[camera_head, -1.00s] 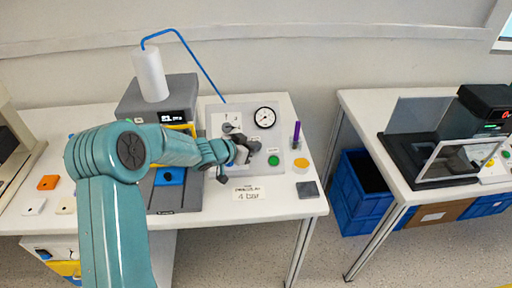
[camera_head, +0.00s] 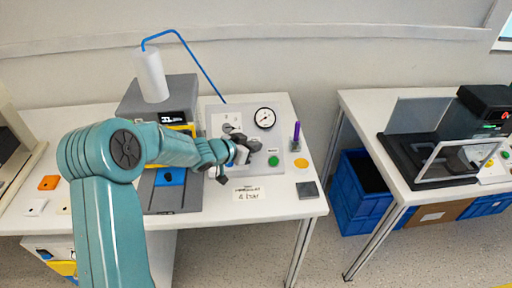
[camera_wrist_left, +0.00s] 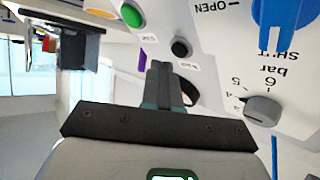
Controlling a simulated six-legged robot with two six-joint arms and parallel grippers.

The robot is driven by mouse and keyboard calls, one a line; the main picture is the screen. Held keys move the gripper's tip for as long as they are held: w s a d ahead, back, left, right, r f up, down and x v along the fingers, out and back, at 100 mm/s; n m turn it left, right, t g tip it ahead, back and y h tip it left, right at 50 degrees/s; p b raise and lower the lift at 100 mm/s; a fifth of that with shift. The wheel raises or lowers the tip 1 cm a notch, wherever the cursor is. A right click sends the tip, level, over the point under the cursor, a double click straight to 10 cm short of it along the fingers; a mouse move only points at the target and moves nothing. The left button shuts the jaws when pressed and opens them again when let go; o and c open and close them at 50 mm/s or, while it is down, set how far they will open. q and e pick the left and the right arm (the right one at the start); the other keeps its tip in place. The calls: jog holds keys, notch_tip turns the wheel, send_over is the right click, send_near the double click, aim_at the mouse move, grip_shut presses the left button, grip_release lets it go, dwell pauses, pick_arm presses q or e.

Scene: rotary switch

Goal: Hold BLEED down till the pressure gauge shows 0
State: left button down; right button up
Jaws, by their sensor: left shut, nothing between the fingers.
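The grey control panel (camera_head: 218,112) stands on the left table. The white round pressure gauge (camera_head: 265,118) is at its upper right; its needle is too small to read surely. In the left wrist view a black button (camera_wrist_left: 180,48) sits beside the green button (camera_wrist_left: 131,15); its small label is hard to read. My left gripper (camera_head: 255,147) is over the middle of the panel, also seen in the left wrist view (camera_wrist_left: 159,68). It is shut and empty, with its tips close to the black button; whether they touch it I cannot tell. My right gripper is not in view.
In the left wrist view a blue valve handle (camera_wrist_left: 284,22) and a grey bar knob (camera_wrist_left: 262,110) are on the panel. A purple pen-like thing (camera_head: 296,133) stands at the panel's right. A "4 bar" card (camera_head: 250,194) lies in front.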

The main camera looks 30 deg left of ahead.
pick_arm(q)
jog(key=s+r, duration=0.1)
jog(key=d+r+p, duration=0.1)
jog(key=s+r, duration=0.1)
jog(key=shift+s+d+r, duration=0.35)
jog(key=shift+d+r, duration=0.05)
dwell(0.6)
